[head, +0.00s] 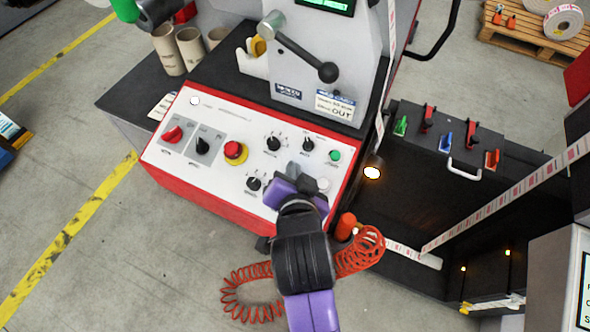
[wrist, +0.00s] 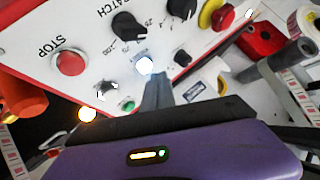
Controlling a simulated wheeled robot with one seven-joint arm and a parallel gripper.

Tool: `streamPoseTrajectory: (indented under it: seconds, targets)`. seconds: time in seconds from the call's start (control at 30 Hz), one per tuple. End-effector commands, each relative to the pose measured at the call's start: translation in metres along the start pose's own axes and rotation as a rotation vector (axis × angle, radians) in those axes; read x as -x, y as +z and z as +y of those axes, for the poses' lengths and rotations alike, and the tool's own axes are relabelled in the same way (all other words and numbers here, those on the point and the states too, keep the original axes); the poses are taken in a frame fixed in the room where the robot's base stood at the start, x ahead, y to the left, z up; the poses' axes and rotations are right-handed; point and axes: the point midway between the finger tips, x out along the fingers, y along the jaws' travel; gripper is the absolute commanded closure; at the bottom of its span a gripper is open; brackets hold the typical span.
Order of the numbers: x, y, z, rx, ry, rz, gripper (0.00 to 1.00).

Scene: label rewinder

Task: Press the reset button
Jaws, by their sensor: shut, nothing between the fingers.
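The control panel (head: 215,125) is white with a red edge. In the wrist view, a lit white button (wrist: 145,65) sits among the knobs; its label is too small to read, so I cannot confirm that it is the reset button. My gripper (wrist: 157,88) is shut and empty, its fingertips just beside and below that button in the picture. I cannot tell whether they touch the panel. In the head view, my gripper (head: 293,170) hides this part of the panel.
Near the fingertips are a green button (wrist: 127,105), a black knob (wrist: 182,58) and a red button marked STOP (wrist: 69,62). A red-and-yellow emergency stop (head: 235,152) lies farther left in the head view. An orange coiled hose (head: 245,290) hangs below the panel.

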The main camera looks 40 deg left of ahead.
Motion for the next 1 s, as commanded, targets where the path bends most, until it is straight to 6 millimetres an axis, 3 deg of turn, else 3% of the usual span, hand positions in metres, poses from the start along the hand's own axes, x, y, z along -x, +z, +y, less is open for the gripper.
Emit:
streamPoseTrajectory:
  seconds: [1.0]
  targets:
    - [-0.0083,0.0060,0.0062,0.000,0.000,0.000,1.00]
